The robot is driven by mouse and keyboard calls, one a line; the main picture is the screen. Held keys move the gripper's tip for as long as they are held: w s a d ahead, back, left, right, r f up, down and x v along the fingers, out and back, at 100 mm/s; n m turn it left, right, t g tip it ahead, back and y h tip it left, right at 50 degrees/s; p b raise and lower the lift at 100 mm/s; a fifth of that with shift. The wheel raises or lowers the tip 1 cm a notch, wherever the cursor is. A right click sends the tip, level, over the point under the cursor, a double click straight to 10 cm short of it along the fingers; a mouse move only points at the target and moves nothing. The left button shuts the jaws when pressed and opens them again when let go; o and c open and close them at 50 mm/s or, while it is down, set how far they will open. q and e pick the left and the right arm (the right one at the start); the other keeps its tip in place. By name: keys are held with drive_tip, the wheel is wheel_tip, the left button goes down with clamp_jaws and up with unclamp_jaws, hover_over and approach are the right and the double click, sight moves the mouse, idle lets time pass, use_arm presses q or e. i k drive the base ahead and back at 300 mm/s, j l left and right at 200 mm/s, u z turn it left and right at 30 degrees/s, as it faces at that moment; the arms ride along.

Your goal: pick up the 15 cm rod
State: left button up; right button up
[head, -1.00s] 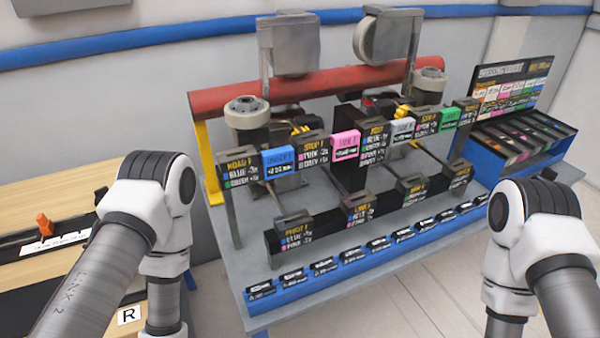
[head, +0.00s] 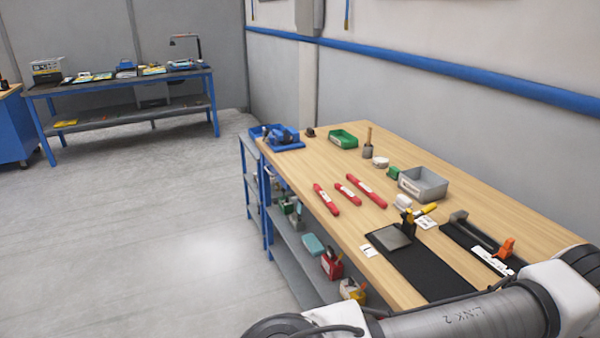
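Three red rods with pale labels lie apart on the wooden workbench (head: 300,150) in the head view. The left rod (head: 326,199) is of middle length, the middle rod (head: 347,194) looks shortest, and the right rod (head: 366,191) looks longest. Their labels are too small to read, so I cannot tell which is 15 cm. My arm covers the lower right corner, in front of the bench's near end. Neither of my grippers shows in the view.
A grey bin (head: 423,186), a green tray (head: 343,139) and a blue tray (head: 281,141) stand on the bench. A black mat (head: 425,272) with a grey plate lies nearer. Shelves below hold several items. Open floor (head: 160,220) lies to the left.

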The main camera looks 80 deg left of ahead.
sight(347, 193)
drive_tip(key=j+u, duration=0.15)
drive_tip(key=u, duration=0.25)
drive_tip(key=k+j+u, duration=0.1)
drive_tip(key=u, duration=0.35)
drive_tip(key=j+u, duration=0.25)
drive_tip(key=u, duration=0.15)
drive_tip(key=j+u, duration=0.2)
drive_tip(key=u, duration=0.2)
drive_tip(key=j+u, duration=0.15)
drive_tip(key=u, duration=0.3)
